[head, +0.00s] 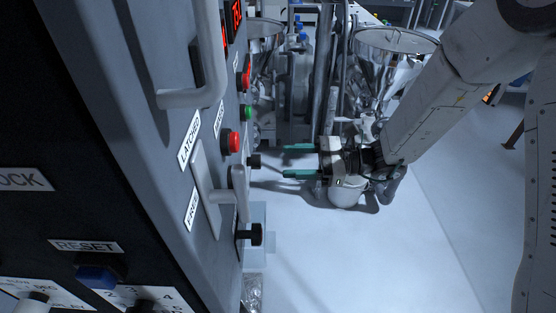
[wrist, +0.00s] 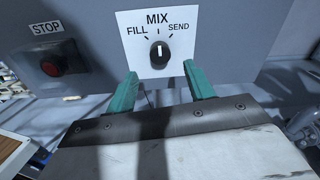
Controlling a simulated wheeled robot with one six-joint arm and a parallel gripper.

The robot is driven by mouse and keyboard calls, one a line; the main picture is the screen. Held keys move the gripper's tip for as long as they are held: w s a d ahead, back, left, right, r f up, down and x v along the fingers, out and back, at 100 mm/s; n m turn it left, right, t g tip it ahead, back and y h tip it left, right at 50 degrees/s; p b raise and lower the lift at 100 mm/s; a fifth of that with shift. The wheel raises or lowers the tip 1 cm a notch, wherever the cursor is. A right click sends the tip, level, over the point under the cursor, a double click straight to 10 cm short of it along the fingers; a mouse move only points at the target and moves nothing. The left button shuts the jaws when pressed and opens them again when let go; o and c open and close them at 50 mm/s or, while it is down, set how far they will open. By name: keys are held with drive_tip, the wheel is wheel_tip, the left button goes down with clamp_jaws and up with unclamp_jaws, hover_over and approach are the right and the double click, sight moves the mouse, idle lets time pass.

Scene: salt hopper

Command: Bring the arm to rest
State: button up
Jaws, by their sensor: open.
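My gripper (head: 302,160) is in the middle of the head view, at the end of my arm coming from the upper right. Its two green fingers are apart, with nothing between them, and point left toward the control cabinet (head: 130,110). In the wrist view the open fingers (wrist: 160,92) point at a black rotary knob (wrist: 160,55) on a white plate marked FILL, MIX and SEND. The knob's mark points up to MIX. I see no contact between the fingers and the knob.
The cabinet carries a red button (head: 231,142), a green button (head: 247,112) and a latch handle (head: 222,196) beside LATCHED and FREE labels. A red STOP button (wrist: 52,65) is left of the knob. A steel hopper (head: 385,60) stands behind my arm. The pale floor (head: 400,260) below is clear.

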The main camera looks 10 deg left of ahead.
drive_tip(key=shift+d, duration=0.45)
drive_tip(key=s+d+r+n+g+h, duration=0.2)
drive_tip(key=s+d+n+g+h, duration=0.3)
drive_tip(key=s+d+n+h, duration=0.55)
drive_tip(key=s+d+r+n+t+h, duration=0.1)
drive_tip(key=s+d+r+t+h, duration=0.2)
drive_tip(key=d, duration=0.8)
drive_tip(key=s+d+r+n+t+h, duration=0.2)
drive_tip(key=s+d+r+t, duration=0.5)
drive_tip(key=d, duration=0.4)
drive_tip(key=shift+s+d+r+h, duration=0.15)
drive_tip(key=shift+d+r+h, duration=0.05)
drive_tip(key=shift+r+h, duration=0.65)
